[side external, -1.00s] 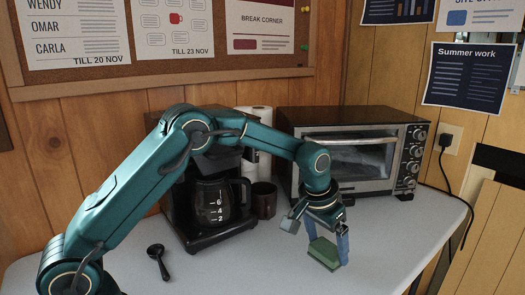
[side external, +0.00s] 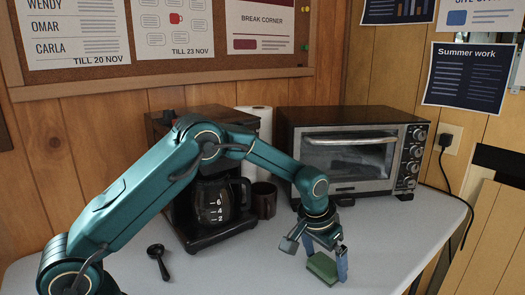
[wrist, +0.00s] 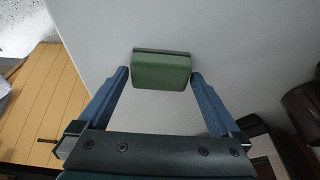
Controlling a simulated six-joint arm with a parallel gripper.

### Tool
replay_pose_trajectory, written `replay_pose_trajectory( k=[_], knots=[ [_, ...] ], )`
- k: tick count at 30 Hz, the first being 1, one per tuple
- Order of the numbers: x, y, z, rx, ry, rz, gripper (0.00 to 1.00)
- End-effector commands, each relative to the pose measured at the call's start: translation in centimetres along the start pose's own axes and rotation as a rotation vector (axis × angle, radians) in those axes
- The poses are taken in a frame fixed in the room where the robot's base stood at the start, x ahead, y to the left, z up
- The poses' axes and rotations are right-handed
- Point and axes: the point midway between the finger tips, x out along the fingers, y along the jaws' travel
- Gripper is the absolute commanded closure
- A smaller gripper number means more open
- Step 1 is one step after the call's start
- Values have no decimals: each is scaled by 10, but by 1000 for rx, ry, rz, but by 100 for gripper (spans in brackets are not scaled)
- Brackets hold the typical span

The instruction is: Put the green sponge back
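The green sponge (side external: 322,268) is a block low over the front right part of the grey table (side external: 240,268). I cannot tell whether its underside touches the table. My gripper (side external: 326,258) points down at it, with one blue finger at each end of the sponge. The lower part of the sponge's far side is hidden. No dish or holder for the sponge is visible.
A toaster oven (side external: 350,150) stands behind my gripper. A coffee maker with a glass carafe (side external: 215,203), a dark mug (side external: 263,200) and a paper roll (side external: 262,130) stand to its left. A black scoop (side external: 158,260) lies front left. The table around the sponge is clear, its right edge close by.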

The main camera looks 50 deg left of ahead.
Motion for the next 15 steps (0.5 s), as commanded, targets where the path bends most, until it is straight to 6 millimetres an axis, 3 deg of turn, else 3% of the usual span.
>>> replay_pose_trajectory(
  k=[8, 15],
  knots=[
    [-27, 0, -2, 0, 5, 1, 0],
    [-78, 0, -2, 0, 7, 2, 0]
  ],
)
